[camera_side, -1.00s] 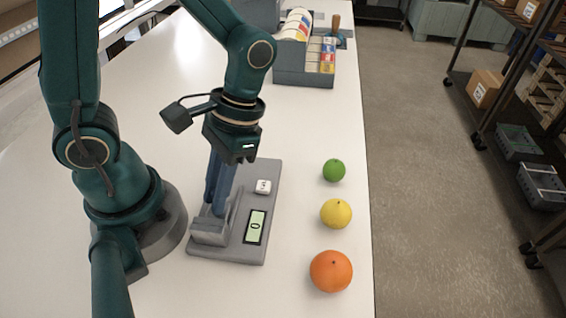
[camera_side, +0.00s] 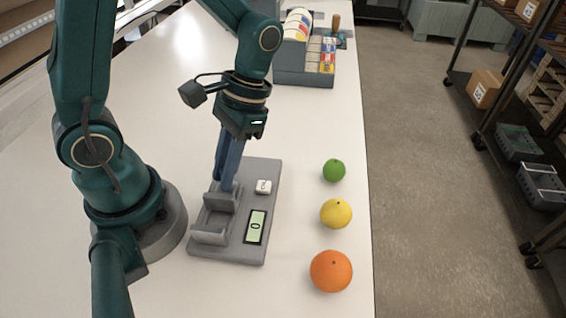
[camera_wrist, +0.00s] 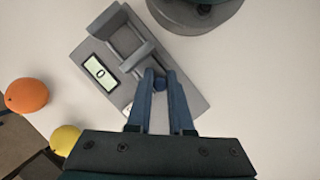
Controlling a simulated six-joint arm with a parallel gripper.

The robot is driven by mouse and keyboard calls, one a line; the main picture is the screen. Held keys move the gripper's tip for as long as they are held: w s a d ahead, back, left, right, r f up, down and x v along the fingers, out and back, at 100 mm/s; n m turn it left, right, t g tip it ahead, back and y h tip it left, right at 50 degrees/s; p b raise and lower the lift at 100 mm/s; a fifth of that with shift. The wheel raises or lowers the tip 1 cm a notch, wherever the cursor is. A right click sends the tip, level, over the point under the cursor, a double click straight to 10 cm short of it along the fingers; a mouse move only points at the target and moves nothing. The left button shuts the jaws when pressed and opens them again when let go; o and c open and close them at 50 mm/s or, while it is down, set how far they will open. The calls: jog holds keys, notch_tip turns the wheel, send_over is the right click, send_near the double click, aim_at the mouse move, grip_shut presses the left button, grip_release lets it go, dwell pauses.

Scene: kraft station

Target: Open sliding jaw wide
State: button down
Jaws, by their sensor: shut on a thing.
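A grey measuring device (camera_side: 262,175) lies on the white table, with a display reading 0 and a small white block on its base. Its fixed jaw (camera_side: 209,237) stands at the near end. Its sliding jaw (camera_side: 220,199) stands farther back, with a clear gap between the two; the wrist view shows the sliding jaw (camera_wrist: 138,57) and the gap too. My gripper (camera_side: 227,187) points down at the sliding jaw's far side. In the wrist view my gripper (camera_wrist: 160,76) is shut on a small dark blue knob (camera_wrist: 160,84) beside that jaw. The fingers partly hide it.
A green fruit (camera_side: 334,170), a yellow fruit (camera_side: 336,214) and an orange (camera_side: 331,271) stand in a row right of the device, near the table's right edge. A grey bin (camera_side: 305,72) with coloured items stands at the back. The table behind the device is clear.

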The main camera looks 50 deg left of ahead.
jog(key=w+a, duration=0.3)
jog(key=shift+w+a, duration=0.25)
jog(key=shift+a, duration=0.05)
jog(key=c, duration=1.1)
grip_release()
jog(key=shift+v, duration=2.55)
